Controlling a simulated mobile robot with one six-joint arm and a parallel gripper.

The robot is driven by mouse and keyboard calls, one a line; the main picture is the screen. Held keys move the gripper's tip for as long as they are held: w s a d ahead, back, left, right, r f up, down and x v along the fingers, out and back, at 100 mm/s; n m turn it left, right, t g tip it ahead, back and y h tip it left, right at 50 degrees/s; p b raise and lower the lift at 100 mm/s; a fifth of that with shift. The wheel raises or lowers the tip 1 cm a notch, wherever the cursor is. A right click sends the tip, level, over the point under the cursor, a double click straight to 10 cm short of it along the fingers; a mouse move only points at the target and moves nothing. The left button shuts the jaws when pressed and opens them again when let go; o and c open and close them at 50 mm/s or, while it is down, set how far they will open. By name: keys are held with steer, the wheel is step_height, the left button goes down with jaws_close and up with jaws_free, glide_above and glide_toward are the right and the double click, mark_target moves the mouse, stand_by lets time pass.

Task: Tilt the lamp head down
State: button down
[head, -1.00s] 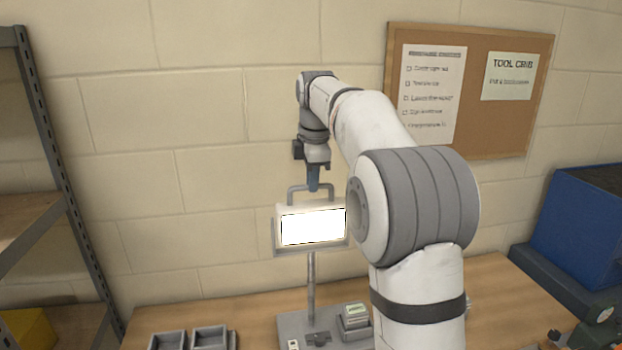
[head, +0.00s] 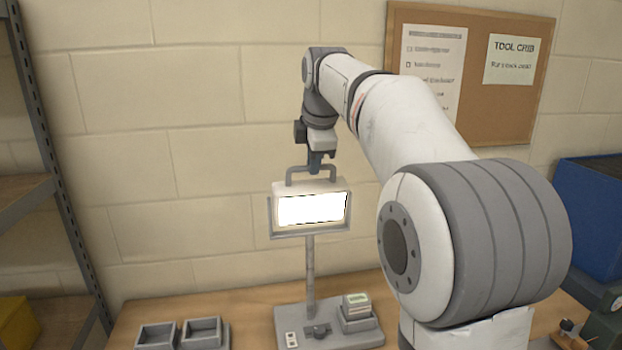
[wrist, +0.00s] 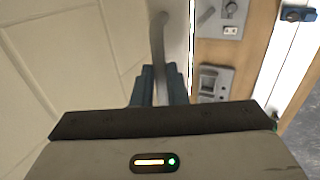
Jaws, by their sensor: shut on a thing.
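The lamp head (head: 311,188) is a pale box with a bright lit panel facing the front. It sits in a grey yoke on an upright post (head: 310,272) above a grey base (head: 290,320). A grey bar handle (head: 298,172) rises from the top of the head. My gripper (head: 316,163) comes down from above and is shut on the handle's top bar. In the wrist view, the blue fingers (wrist: 158,88) close around the grey handle (wrist: 158,40). The exact contact at the fingertips is partly hidden.
Two grey trays (head: 158,336) stand on the wooden bench (head: 250,302) left of the base. A small stack of cards (head: 356,304) sits in a holder on the base. A shelf rack (head: 50,170) stands at the left and a blue bin (head: 592,215) at the right.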

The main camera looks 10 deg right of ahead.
steer(key=s+f+t+b, duration=0.1)
steer(key=s+t+b, duration=0.1)
steer(key=b, duration=0.4)
steer(key=s+f+t+b, duration=0.2)
steer(key=b, duration=0.4)
steer(key=s+t+b, duration=0.1)
steer(key=t+b, duration=0.1)
steer(key=b, duration=0.2)
steer(key=shift+s+f, duration=0.1)
steer(key=shift+f, duration=0.1)
steer(key=shift+b, duration=0.3)
steer(key=shift+s+r, duration=0.1)
steer(key=c, duration=1.5)
jaws_free()
steer(key=shift+o, duration=0.2)
glide_toward(314, 189)
steer(key=v, duration=0.4)
steer(key=shift+s, duration=0.15)
